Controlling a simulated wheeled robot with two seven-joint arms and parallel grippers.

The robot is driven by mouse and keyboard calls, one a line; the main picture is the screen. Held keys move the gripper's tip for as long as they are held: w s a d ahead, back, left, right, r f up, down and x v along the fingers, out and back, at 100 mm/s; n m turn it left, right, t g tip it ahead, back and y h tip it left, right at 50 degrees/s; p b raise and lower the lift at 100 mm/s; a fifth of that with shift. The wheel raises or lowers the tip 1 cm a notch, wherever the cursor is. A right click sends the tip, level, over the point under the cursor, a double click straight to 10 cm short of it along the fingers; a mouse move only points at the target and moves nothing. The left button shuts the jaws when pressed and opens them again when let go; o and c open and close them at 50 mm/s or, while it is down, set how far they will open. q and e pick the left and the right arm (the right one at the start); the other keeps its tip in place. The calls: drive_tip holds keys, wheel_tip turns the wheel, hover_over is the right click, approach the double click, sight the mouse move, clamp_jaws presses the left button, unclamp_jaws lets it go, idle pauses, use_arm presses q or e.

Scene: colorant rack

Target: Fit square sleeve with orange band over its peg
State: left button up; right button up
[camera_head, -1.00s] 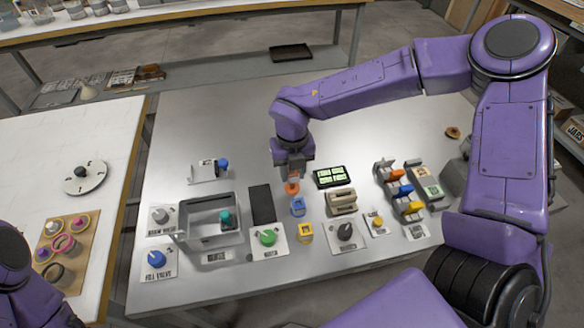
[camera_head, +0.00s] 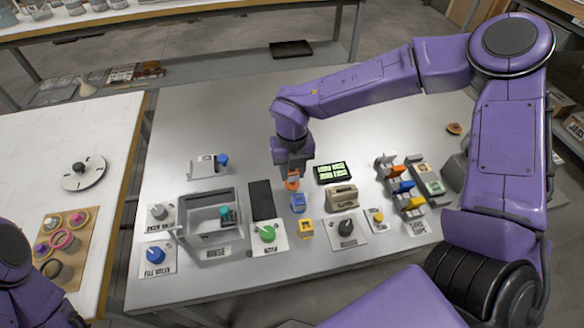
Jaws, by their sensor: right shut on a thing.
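The sleeve with the orange band (camera_head: 292,184) is at the fingertips of my right gripper (camera_head: 293,174), which is shut on it. Gripper and sleeve are over the middle of the grey table, just behind a blue-banded piece (camera_head: 298,203). A yellow piece (camera_head: 305,228) stands in front of the blue one. I cannot make out the orange sleeve's peg, nor whether the sleeve touches anything below. Part of my left arm shows at the lower left, but its gripper is out of view.
A black pad (camera_head: 261,199) lies left of the sleeve, and a dark box with a green display (camera_head: 332,172) lies close to its right. A grey bin (camera_head: 210,244), a green knob plate (camera_head: 266,238) and a coloured lever rack (camera_head: 403,190) stand around. The table behind is clear.

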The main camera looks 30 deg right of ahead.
drive_tip(key=shift+f+b, duration=0.9)
drive_tip(key=shift+f, duration=0.55)
drive_tip(key=shift+r, duration=0.1)
drive_tip(key=o, duration=1.1)
wheel_tip(320, 180, up, 11)
drive_tip(key=shift+f, duration=0.2)
